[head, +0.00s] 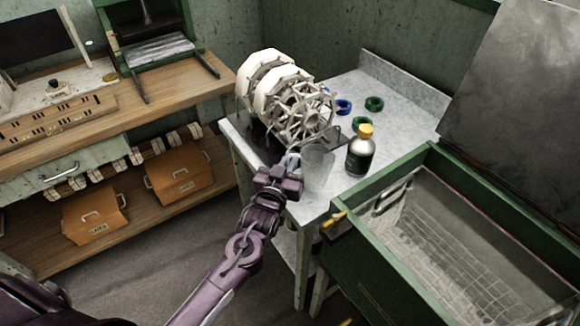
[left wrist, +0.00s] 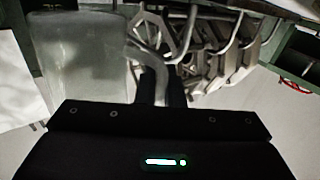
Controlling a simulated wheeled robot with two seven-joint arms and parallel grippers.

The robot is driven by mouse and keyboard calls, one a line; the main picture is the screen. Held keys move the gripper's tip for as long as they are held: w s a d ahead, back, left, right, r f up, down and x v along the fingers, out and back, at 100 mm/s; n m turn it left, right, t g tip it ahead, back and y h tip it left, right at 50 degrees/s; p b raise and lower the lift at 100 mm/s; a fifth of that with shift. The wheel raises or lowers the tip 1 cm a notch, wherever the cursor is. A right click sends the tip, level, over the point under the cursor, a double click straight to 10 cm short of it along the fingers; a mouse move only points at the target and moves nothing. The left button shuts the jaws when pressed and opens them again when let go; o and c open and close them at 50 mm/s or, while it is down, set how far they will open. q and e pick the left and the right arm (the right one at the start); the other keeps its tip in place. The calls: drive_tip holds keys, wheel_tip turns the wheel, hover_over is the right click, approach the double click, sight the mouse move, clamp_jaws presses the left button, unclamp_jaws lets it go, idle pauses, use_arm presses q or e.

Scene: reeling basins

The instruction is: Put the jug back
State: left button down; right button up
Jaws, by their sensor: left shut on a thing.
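A translucent, greyish jug (head: 317,166) is at the front edge of the grey metal table (head: 408,110). It also fills the left part of the left wrist view (left wrist: 82,58). My left gripper (head: 290,165) is shut on the jug's handle (left wrist: 150,62), with the jug to the right of the fingers in the head view. I cannot tell whether the jug's base touches the table. My right gripper is not in view.
A white reel machine with spoked wheels (head: 303,108) stands just behind the jug. A dark bottle with a yellow cap (head: 360,152) stands to its right. Green (head: 374,103) and blue (head: 344,107) rings lie behind. A green-rimmed basin (head: 345,225) is at right.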

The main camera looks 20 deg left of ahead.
use_arm(q)
wheel_tip(320, 180, down, 3)
drive_tip(key=shift+r, duration=0.15)
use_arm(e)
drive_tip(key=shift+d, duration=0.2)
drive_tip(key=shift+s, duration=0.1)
use_arm(q)
drive_tip(key=c, duration=2)
unclamp_jaws()
drive_tip(key=o, duration=0.5)
drive_tip(key=shift+c, duration=0.2)
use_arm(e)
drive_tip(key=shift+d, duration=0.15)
